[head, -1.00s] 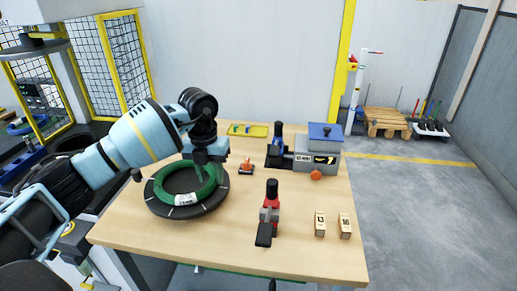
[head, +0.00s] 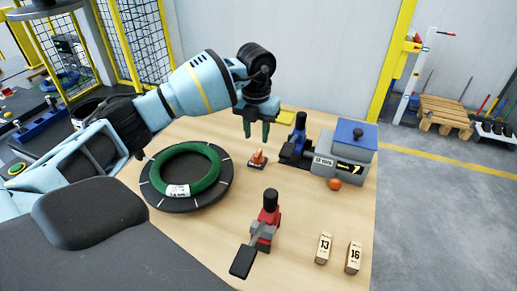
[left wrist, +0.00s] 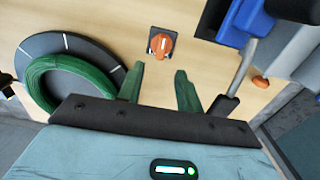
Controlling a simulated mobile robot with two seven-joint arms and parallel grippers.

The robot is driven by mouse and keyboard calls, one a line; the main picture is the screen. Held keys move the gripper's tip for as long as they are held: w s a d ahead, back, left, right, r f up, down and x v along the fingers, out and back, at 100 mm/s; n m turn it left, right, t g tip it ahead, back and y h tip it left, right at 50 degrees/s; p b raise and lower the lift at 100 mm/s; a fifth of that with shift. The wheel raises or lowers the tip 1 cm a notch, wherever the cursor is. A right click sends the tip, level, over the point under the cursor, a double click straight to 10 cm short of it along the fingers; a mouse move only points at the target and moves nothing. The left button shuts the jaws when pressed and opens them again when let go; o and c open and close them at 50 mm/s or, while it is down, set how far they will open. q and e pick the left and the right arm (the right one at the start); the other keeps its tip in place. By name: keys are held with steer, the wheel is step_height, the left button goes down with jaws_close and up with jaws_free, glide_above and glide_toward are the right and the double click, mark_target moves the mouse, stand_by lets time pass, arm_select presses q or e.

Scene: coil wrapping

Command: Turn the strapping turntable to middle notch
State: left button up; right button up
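The turntable is a black disc (head: 222,190) with white tick marks, at the left of the wooden table. A green coil (head: 208,183) with a white label lies flat on it. In the left wrist view the disc (left wrist: 45,44) and coil (left wrist: 60,72) are at the left. A small dark knob (head: 140,154) shows at the disc's left edge. My left gripper (head: 257,137) is right of the disc, above the table and near an orange switch (head: 258,157). Its green fingers (left wrist: 158,77) are apart and empty, with the orange switch (left wrist: 161,45) beyond them. My right gripper is out of view.
A grey machine with a blue top (head: 345,150) stands at the table's back right. Bare tabletop separates the disc and the tool.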

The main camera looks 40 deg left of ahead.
mark_target(257, 154)
arm_select(q)
step_height(257, 154, down, 7)
steer(key=shift+w, duration=0.1)
stand_by(0.3)
jaws_close()
